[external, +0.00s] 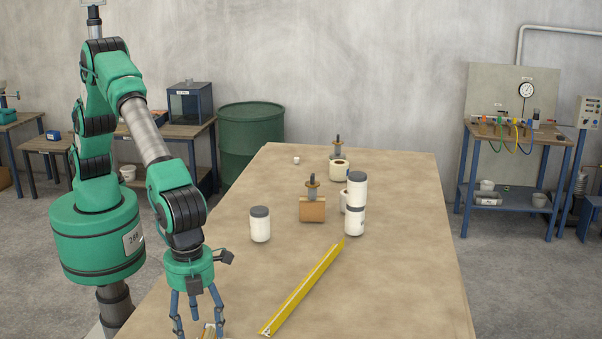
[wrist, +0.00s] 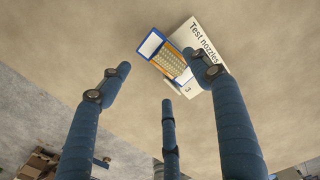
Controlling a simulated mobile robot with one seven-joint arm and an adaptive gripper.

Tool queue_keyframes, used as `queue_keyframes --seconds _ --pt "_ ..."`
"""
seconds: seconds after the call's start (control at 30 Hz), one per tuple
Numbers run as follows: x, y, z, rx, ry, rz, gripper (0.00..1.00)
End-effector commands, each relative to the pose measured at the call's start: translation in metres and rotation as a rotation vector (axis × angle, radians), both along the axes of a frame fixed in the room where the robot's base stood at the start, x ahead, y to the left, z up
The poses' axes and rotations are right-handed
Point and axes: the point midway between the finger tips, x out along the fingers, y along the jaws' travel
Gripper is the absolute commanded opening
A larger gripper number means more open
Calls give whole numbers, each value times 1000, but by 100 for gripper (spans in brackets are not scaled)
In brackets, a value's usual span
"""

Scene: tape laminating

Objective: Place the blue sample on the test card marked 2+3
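My gripper (external: 198,318) is above the table's front left part, pointing down. Its three blue fingers are spread open, with nothing between them in the wrist view (wrist: 165,85). Ahead of the fingers lies a flat piece with blue edges, a white end and an orange-yellow grid (wrist: 168,57); I cannot tell whether it is the blue sample. It lies against or partly over a white card (wrist: 205,48) reading "Test nozzles" with a "3"; a finger covers part of the card. In the external view only a small pale and orange bit (external: 210,330) shows by the fingers. No "2+3" mark is readable.
A long yellow bar (external: 302,288) lies right of my gripper on the table (external: 400,270). Further back stand a white jar (external: 260,225), two stacked jars (external: 356,205), a brown block with a tool (external: 312,208) and tape rolls (external: 339,171). The table's right side is clear.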

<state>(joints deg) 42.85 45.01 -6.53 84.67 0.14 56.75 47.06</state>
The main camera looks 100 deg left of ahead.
Motion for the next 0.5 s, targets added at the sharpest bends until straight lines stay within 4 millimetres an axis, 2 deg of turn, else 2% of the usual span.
queue_keyframes --seconds 0.27,0.5 --pt "0 0 3 -1 -1 0 63" --pt "0 0 24 -1 -1 0 63"
